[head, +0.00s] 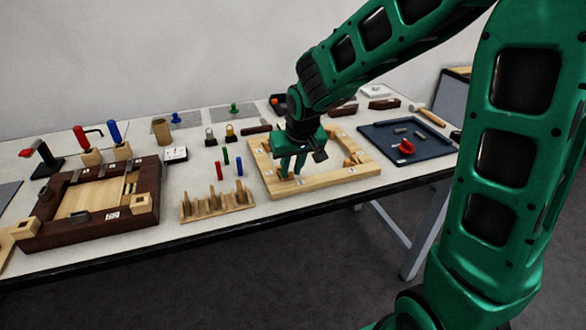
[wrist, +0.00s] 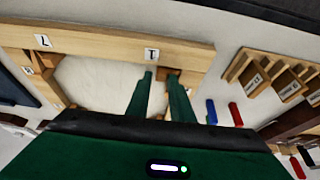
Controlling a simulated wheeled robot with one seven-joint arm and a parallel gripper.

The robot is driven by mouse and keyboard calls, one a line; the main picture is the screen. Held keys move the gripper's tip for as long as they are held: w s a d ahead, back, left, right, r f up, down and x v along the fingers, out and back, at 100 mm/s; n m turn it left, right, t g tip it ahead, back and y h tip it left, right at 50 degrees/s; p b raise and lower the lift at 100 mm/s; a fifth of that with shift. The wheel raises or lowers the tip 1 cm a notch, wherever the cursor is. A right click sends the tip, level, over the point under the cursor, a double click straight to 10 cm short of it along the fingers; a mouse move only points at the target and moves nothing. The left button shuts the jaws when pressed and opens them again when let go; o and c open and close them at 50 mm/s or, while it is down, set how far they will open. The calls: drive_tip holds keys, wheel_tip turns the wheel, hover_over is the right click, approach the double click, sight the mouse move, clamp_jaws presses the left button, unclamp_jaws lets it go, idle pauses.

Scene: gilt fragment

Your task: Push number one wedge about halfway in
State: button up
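A pale wooden frame (head: 330,184) lies flat on the table, with white number labels along its rails. The wrist view shows its near rail (wrist: 100,42) with a label "1" (wrist: 151,55) close to my fingertips. A small brown wooden piece, seemingly the number one wedge (wrist: 163,74), shows at the rail's inner edge beside that label; my fingers partly hide it. My gripper (head: 292,172) points down inside the frame's near left corner. Its two green fingers (wrist: 161,79) are apart. I cannot tell whether either touches the wedge.
A wooden rack with upright pieces (head: 217,208) stands left of the frame. Small green, blue and red pegs (head: 226,157) stand behind the rack. A dark blue tray (head: 432,152) lies to the right, and a dark framed box (head: 140,213) to the left. The frame's middle is open.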

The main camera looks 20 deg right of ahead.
drive_tip(key=shift+w+f, duration=0.1)
drive_tip(key=shift+f, duration=0.15)
clamp_jaws()
drive_tip(key=shift+d, duration=0.35)
unclamp_jaws()
